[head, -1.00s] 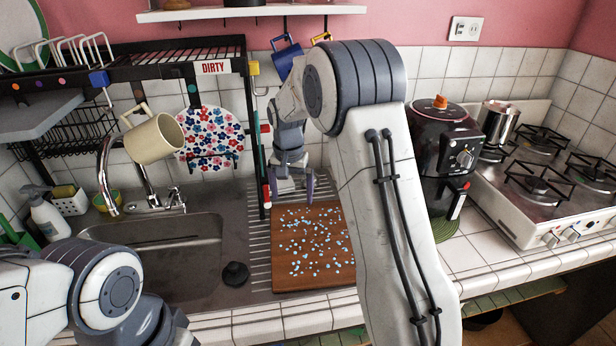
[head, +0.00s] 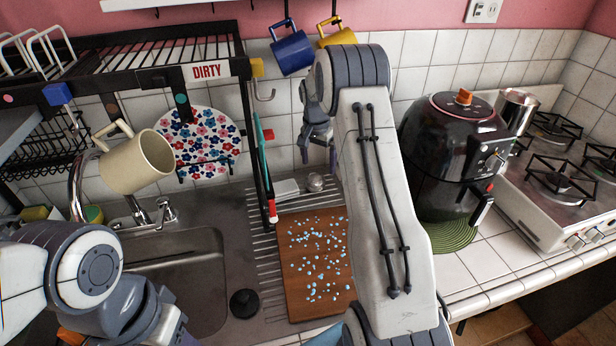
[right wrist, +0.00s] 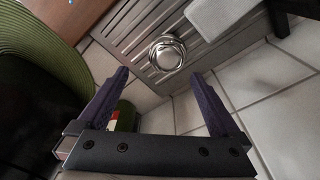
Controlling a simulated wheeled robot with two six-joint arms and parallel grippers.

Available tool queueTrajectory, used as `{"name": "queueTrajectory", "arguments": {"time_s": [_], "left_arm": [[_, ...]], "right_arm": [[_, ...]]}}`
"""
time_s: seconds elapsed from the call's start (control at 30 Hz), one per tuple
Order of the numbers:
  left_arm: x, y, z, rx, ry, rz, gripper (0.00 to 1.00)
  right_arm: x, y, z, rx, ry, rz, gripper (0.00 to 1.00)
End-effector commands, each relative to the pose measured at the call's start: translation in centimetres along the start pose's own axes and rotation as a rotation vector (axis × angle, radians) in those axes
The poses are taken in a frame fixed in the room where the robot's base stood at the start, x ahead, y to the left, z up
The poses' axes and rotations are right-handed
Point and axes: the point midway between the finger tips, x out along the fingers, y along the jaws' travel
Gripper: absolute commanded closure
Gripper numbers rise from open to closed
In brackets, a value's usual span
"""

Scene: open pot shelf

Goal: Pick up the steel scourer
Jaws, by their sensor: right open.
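The steel scourer (head: 316,182) is a small, shiny round coil on the ribbed steel drainboard, just behind the cutting board. It also shows in the right wrist view (right wrist: 167,54), beyond the fingertips and roughly between them. My right gripper (head: 318,154) is over the back of the drainboard, near the tiled wall and apart from the scourer. In the right wrist view its two dark purple fingers (right wrist: 160,76) are spread, with nothing between them. My left arm shows at the lower left of the head view, but its gripper is out of the picture.
A brown cutting board (head: 300,270) with pale blue bits lies in front of the scourer. A pale block (head: 286,188) is left of it. The black dish rack (head: 258,150) stands left, and a black air fryer (head: 440,150) on a green mat (head: 450,236) stands right.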

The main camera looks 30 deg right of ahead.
Motion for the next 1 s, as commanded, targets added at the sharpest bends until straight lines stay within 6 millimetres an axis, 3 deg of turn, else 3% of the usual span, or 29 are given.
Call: {"name": "queueTrajectory", "arguments": {"time_s": [0.5, 0.8, 0.87, 1.0], "left_arm": [[-2.9, 0.2, -0.1, -0.001, 0.0, 0.0, 0.5], [-2.9, 0.2, -0.1, -0.001, 0.0, 0.0, 0.5], [-2.9, 0.2, -0.1, -0.001, 0.0, 0.0, 0.5], [-2.9, 0.2, -0.1, -0.001, 0.0, 0.0, 0.5]], "right_arm": [[6.3, -1.8, 1.2, -0.019, -0.003, 0.0, 0.0], [7.0, -1.7, 1.1, -0.017, 0.0, -0.002, 0.0], [6.9, -1.6, 1.0, -0.017, 0.0, -0.002, 0.19], [6.9, -1.6, 1.0, -0.016, 0.0, -0.002, 0.73]]}}
